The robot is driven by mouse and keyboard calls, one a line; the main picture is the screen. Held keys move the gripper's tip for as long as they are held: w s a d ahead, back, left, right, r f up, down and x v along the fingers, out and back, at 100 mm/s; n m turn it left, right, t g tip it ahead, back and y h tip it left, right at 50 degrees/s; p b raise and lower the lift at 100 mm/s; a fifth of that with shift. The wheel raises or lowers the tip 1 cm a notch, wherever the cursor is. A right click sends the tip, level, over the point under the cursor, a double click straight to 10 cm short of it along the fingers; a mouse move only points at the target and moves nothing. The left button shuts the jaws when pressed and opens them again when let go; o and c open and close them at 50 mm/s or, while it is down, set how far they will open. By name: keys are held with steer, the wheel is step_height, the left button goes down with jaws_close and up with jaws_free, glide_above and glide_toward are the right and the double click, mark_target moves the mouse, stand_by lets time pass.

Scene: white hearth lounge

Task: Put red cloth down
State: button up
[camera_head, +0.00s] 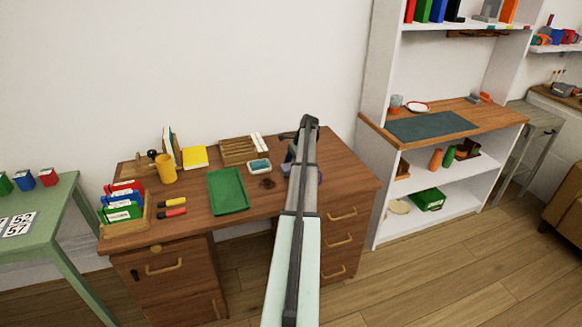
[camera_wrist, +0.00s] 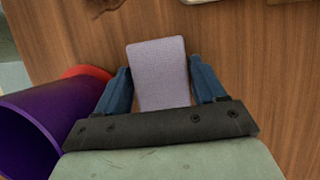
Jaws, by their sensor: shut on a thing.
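A pale lavender-grey flat piece (camera_wrist: 160,75) with a woven look, perhaps a cloth, is between the blue fingers of my gripper (camera_wrist: 159,68) in the wrist view. My gripper is shut on it, over the brown wooden desk top. It looks lavender rather than red, and I make out no clearly red cloth. I cannot tell whether it touches the desk. In the head view my arm hides most of the gripper and the held piece, near the right part of the desk (camera_head: 345,170).
A green tray (camera_head: 228,190), a small blue-white dish (camera_head: 259,166) and a wooden sorter (camera_head: 238,150) lie left of my arm. The desk's right end looks clear.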

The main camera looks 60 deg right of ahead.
steer(key=shift+f, duration=0.3)
steer(key=o, duration=0.7)
steer(key=shift+r, duration=0.15)
steer(key=v, duration=1.2)
